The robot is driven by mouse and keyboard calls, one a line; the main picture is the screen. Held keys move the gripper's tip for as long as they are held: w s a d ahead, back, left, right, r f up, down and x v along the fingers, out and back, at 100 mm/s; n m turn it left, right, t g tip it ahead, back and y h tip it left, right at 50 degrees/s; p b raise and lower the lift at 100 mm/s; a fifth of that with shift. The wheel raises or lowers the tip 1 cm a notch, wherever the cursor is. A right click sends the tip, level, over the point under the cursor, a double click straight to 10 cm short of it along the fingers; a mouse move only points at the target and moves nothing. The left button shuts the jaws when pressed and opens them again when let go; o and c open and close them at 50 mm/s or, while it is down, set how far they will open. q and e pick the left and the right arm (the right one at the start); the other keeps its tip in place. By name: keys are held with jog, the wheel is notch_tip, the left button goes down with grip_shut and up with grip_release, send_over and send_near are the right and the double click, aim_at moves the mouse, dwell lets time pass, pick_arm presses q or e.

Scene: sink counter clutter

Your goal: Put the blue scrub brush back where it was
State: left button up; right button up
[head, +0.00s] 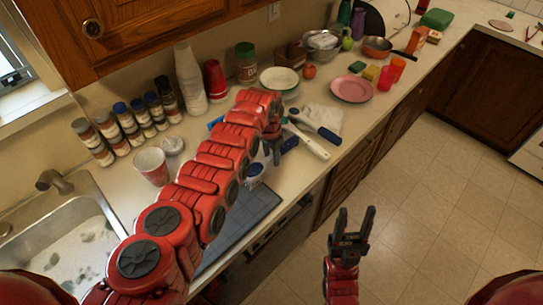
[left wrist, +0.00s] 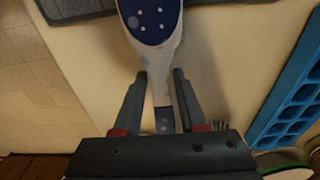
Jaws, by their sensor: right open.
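The blue scrub brush (left wrist: 152,22) has a blue-and-white head and a pale handle; in the left wrist view its head points away past my fingertips. In the head view it shows partly as a blue and white shape (head: 255,174) below my left gripper (head: 272,152), near the dark mat. A shadow falls on the counter beside the brush. My right gripper (head: 356,222) is open and empty over the floor, away from the counter.
A dark mat (head: 240,225) lies right of the sink (head: 75,245). A blue rack (left wrist: 290,98) is close by in the left wrist view. A white-handled tool (head: 308,143), a cloth (head: 322,118) and a pink plate (head: 352,88) lie farther along. Spice jars and cups line the wall.

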aim_at(270, 158)
pick_arm(q)
jog(key=o, duration=0.3)
jog(key=shift+o, duration=0.2)
jog(key=shift+r, duration=0.1)
jog(key=shift+r+p, duration=0.25)
jog(key=shift+p, duration=0.05)
jog(key=shift+w, duration=0.1)
jog(key=shift+r+b, duration=0.35)
jog(key=shift+b, duration=0.05)
notch_tip(270, 158, up, 11)
jog(key=b, duration=0.3)
jog(key=shift+s+a, duration=0.25)
jog(key=shift+s, duration=0.1)
